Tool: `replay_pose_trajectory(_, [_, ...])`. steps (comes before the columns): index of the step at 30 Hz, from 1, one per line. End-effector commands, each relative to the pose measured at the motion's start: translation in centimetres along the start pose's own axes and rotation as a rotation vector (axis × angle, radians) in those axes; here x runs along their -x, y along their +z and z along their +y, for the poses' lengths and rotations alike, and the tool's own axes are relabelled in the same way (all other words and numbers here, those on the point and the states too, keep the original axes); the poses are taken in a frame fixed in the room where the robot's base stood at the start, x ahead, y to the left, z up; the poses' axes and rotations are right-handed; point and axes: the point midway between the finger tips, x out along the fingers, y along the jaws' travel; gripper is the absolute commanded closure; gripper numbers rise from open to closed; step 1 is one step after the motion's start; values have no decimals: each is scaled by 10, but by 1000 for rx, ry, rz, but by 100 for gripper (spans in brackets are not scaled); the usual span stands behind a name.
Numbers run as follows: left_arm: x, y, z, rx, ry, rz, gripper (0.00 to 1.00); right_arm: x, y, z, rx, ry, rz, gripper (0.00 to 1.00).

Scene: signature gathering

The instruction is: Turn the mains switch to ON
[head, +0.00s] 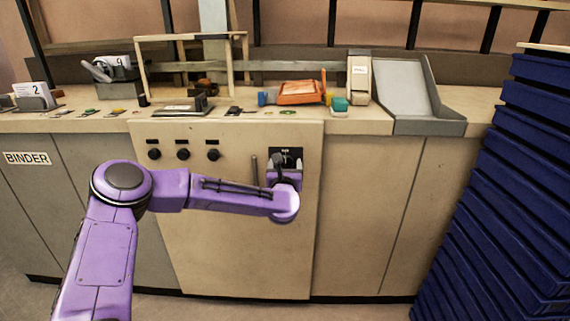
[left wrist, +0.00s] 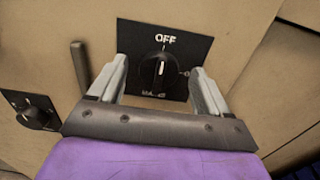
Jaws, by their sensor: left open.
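The mains switch is a black square plate with a round black knob (left wrist: 159,72) in the left wrist view. The white mark on the knob points up at the word OFF. In the head view its plate (head: 291,153) shows on the front panel, partly hidden behind my wrist. My left gripper (left wrist: 162,82) is open, with one finger on each side of the knob and a gap to it on both sides. I cannot tell how far the fingertips are from the plate. In the head view my left gripper (head: 279,160) is mostly hidden by my purple arm. My right gripper is not in view.
A lever handle (head: 254,168) stands out just left of the switch. Several black knobs (head: 183,154) sit further left on the panel. The counter above carries an orange tray (head: 301,92) and a grey chute (head: 406,92). Stacked blue crates (head: 510,200) stand at the right.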

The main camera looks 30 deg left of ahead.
Motion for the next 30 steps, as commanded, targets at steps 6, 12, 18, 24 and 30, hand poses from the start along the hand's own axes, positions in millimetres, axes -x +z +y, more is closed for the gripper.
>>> replay_pose_trajectory(6, [-9,-1,0,-1,-1,1,22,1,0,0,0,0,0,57])
replay_pose_trajectory(12, [-9,-1,0,-2,-1,1,42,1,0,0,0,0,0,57])
replay_pose_trajectory(18, [-9,-1,0,-2,-1,1,77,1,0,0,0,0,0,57])
replay_pose_trajectory(24, [-9,-1,0,-21,-2,1,77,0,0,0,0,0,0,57])
replay_pose_trajectory(30, [-9,-1,-1,-107,-2,0,77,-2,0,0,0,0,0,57])
